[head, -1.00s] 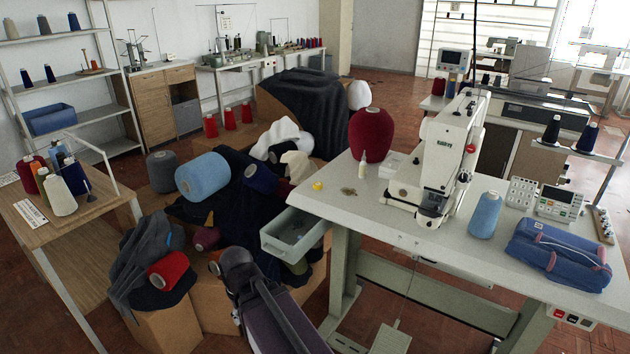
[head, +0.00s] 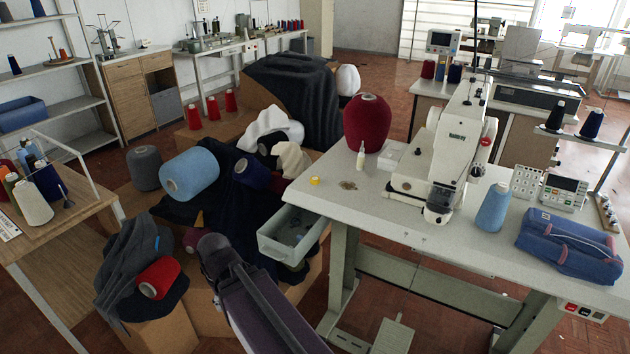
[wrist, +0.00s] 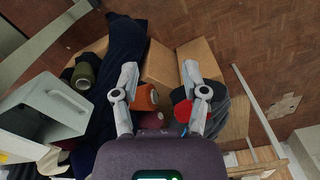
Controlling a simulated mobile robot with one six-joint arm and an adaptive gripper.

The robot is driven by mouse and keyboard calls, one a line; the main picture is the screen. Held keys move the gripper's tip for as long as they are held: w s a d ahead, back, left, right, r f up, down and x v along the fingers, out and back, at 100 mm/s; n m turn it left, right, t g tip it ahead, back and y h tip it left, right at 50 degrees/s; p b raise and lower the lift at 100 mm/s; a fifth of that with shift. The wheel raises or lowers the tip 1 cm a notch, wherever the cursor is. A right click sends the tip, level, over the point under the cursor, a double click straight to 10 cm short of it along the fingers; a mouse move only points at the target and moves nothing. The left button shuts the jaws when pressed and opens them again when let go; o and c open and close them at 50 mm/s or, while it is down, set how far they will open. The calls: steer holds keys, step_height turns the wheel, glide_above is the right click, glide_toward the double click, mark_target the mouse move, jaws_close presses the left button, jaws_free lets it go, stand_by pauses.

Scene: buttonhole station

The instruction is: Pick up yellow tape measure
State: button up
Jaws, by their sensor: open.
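The yellow tape measure (head: 315,181) is a small round yellow thing near the left corner of the white sewing table (head: 400,236) in the head view. In the head view my arm reaches up from the bottom, left of the table and apart from the tape measure. The fingers are hidden there.
An open grey drawer (head: 291,232) juts from the table's left end. A glue bottle (head: 361,156), a dark red cone (head: 370,124) and a sewing machine (head: 448,150) stand on the tabletop. Boxes with cloth and spools fill the floor left of the table.

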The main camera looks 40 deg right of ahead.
steer(key=o, duration=0.5)
steer(key=shift+o, duration=0.4)
steer(key=shift+w+d, duration=0.2)
steer(key=shift+w, duration=0.05)
steer(key=w+d+r+n+t+h+b, duration=0.1)
steer(key=w+d+n+h, duration=0.3)
steer(key=d, duration=0.9)
steer(key=w+d+r+n+t+h+b, duration=0.2)
steer(key=w+d+r+n+h, duration=0.1)
steer(key=w+d+n, duration=0.8)
steer(key=w+d+r+n+t+h+b, duration=0.2)
steer(key=w+d+n+h, duration=0.3)
steer(key=w+d, duration=0.5)
steer(key=d+n, duration=0.2)
steer(key=d, duration=0.3)
steer(key=shift+w+n+h, duration=0.25)
steer(key=shift+n+h, duration=0.05)
steer(key=shift+d, duration=0.15)
